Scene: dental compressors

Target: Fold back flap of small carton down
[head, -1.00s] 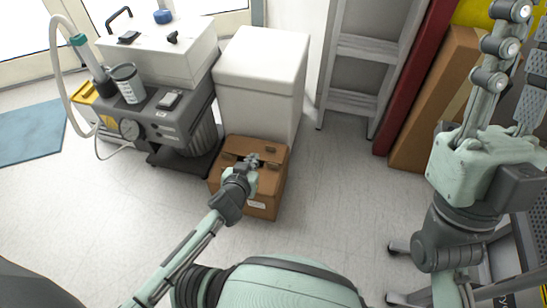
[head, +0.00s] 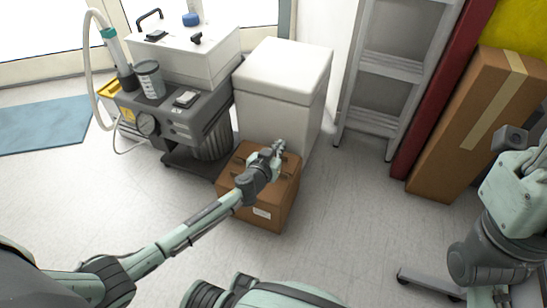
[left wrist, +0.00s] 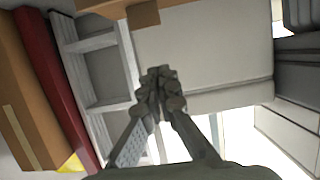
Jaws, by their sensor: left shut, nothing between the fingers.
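The small brown carton (head: 252,205) stands on the floor in front of the white box, with a pale label on its front. My left gripper (head: 278,147) is over the back part of its top. The fingers are shut together with nothing between them. My gripper and wrist hide much of the carton's top, so I cannot tell how the back flap lies or whether the fingers touch it. In the left wrist view the shut fingertips (left wrist: 160,76) are in front of the white box, and a brown cardboard piece (left wrist: 143,17) shows at the top edge.
The white lidded box (head: 282,85) stands right behind the carton. A grey compressor unit (head: 180,125) is to the left. A ladder (head: 385,66) and a tall brown carton (head: 470,125) lean at the right. The floor before the carton is clear.

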